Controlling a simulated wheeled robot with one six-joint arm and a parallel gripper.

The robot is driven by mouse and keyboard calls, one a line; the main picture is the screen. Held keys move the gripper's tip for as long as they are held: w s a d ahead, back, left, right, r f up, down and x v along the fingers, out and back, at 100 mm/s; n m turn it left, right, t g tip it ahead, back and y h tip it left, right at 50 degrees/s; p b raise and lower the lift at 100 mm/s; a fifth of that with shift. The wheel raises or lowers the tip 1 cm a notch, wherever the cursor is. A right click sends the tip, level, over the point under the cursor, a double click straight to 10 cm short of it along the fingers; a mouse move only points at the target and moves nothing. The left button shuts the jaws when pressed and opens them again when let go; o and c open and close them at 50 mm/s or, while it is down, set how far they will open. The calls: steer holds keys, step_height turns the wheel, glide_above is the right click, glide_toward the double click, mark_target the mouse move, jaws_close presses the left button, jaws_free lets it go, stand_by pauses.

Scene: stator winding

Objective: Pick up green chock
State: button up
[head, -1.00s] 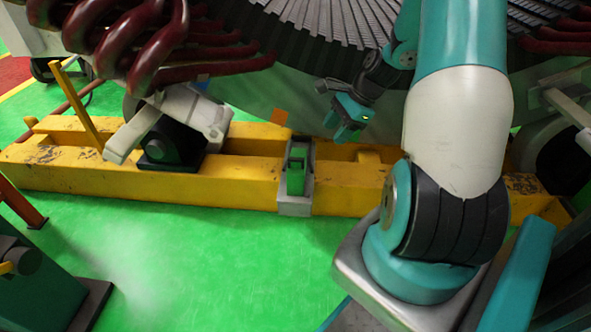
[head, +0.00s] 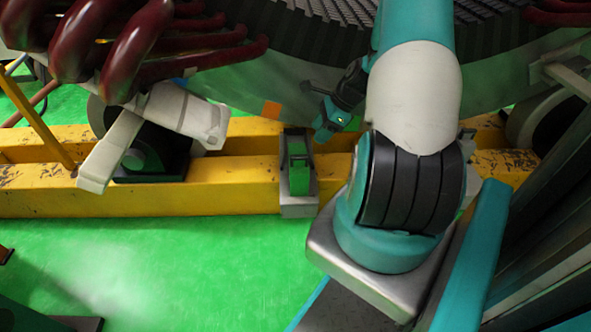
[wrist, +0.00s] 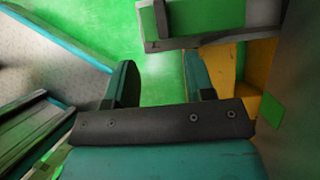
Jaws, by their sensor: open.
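The green chock (head: 299,180) sits in a grey metal bracket (head: 299,210) on the side of the yellow beam, near the middle of the head view. My gripper (head: 322,134) is above and to the right of the chock in the head view, apart from it. In the wrist view my gripper (wrist: 160,62) has its two teal fingers spread with nothing between them. A green block in a grey holder, likely the chock (wrist: 205,16), shows at the top of the wrist view, beyond the fingertips and partly cut off by the frame.
The yellow beam (head: 230,190) runs across behind the green floor (head: 190,265). The large toothed stator (head: 300,30) and dark red pipes (head: 150,55) overhang it. A pale clamp with a black roller (head: 150,150) stands left of the chock. Open floor lies in front.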

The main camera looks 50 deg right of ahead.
mark_target(300, 156)
steer(key=b+x, duration=0.2)
steer(key=x, duration=0.5)
steer(key=shift+s+b, duration=0.1)
steer(key=shift+b, duration=0.3)
steer(key=b+x, duration=0.4)
steer(key=x, duration=0.1)
steer(key=shift+d+f, duration=0.1)
steer(key=shift+f, duration=0.05)
jaws_close()
